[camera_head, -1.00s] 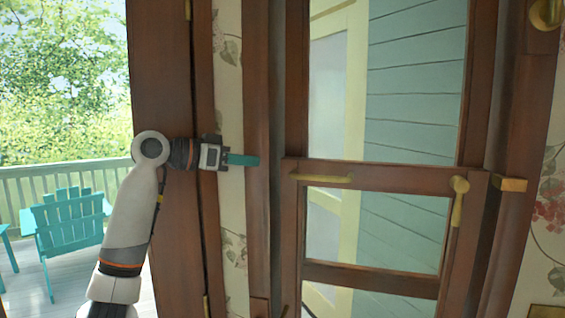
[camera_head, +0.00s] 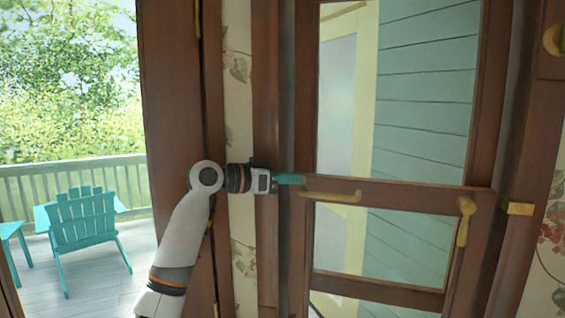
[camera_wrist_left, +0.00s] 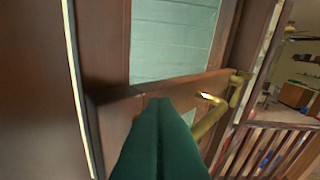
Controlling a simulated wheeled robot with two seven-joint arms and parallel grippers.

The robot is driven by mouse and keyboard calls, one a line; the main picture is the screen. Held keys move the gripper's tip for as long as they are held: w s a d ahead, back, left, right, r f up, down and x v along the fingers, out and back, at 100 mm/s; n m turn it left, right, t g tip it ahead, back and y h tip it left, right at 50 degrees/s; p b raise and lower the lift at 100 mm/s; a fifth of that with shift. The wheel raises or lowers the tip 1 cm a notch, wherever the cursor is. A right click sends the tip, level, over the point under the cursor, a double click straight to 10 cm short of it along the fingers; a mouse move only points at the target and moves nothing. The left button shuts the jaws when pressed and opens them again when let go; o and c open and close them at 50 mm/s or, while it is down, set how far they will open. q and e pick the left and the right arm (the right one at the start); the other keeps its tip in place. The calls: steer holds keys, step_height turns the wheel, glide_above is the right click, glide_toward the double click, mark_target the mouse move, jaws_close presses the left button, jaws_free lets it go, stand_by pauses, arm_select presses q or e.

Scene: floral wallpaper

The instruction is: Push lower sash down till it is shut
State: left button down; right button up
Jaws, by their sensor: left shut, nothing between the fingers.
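The lower sash (camera_head: 410,198) is a brown wooden frame with glass, in the middle right of the head view. Its top rail carries a brass pull (camera_head: 332,197) at the left and a brass latch (camera_head: 465,220) at the right. My left gripper (camera_head: 300,179), with teal fingers, is shut and empty at the left end of the top rail, slightly above the pull. I cannot tell if it touches the rail. In the left wrist view the shut fingertips (camera_wrist_left: 160,102) overlap the rail (camera_wrist_left: 185,88), with the pull (camera_wrist_left: 207,123) to their right. My right gripper is not in view.
A brass block (camera_head: 517,208) sits on the right jamb. A wooden post (camera_head: 172,140) and a strip of floral wallpaper stand left of the window. Beyond the opening are a porch railing and a turquoise chair (camera_head: 83,222).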

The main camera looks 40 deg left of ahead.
mark_target(290, 301)
arm_select(q)
steer(key=shift+f, duration=0.4)
step_height(290, 301, down, 32)
steer(key=b, duration=2.5)
steer(key=shift+d+f, duration=0.15)
steer(key=shift+f, duration=0.1)
